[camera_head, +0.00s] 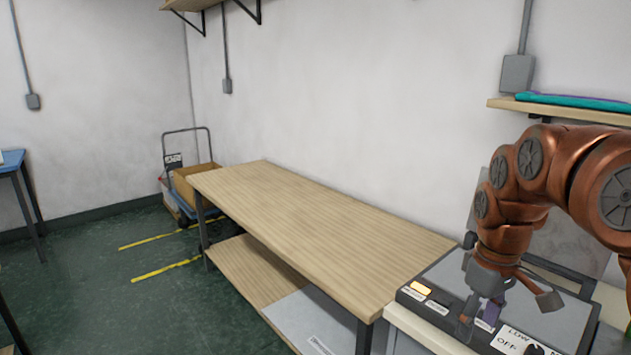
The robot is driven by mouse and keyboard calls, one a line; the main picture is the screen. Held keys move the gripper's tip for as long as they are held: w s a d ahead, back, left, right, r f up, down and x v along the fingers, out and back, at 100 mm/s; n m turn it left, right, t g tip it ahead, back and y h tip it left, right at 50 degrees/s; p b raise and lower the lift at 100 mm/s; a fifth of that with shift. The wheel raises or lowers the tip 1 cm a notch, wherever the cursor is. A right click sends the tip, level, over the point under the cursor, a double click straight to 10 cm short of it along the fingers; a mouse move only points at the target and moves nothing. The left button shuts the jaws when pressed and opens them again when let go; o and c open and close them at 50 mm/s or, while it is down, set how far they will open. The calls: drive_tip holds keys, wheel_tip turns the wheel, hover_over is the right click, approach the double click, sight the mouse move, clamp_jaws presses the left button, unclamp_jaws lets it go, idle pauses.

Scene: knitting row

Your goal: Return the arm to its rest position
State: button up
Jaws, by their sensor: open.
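My arm (560,175), copper-coloured, reaches in from the right edge and bends down over a dark control panel (450,270) at the lower right. My gripper (487,303) is at the arm's lower end, pointing down, just above or at the panel's face. I cannot tell whether the fingers touch the panel. Nothing is seen held.
A lit yellow button (421,288) and a LOW/OFF label (515,341) are on the panel. A bare wooden table (320,220) stands left of it. A shelf (570,112) with folded cloth is behind the arm. A cart (187,180) stands at the back; the floor at left is mostly clear.

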drive_tip(key=s+a+f+m+p, duration=0.1)
drive_tip(key=s+a+f+m, duration=0.1)
drive_tip(key=s+a, duration=0.4)
drive_tip(key=s+a+f+m+g+p, duration=0.1)
drive_tip(key=s+a+f, duration=0.3)
drive_tip(key=s, duration=1)
drive_tip(key=a+m+p, duration=0.1)
drive_tip(key=a, duration=0.2)
drive_tip(key=shift+s+a+p, duration=0.3)
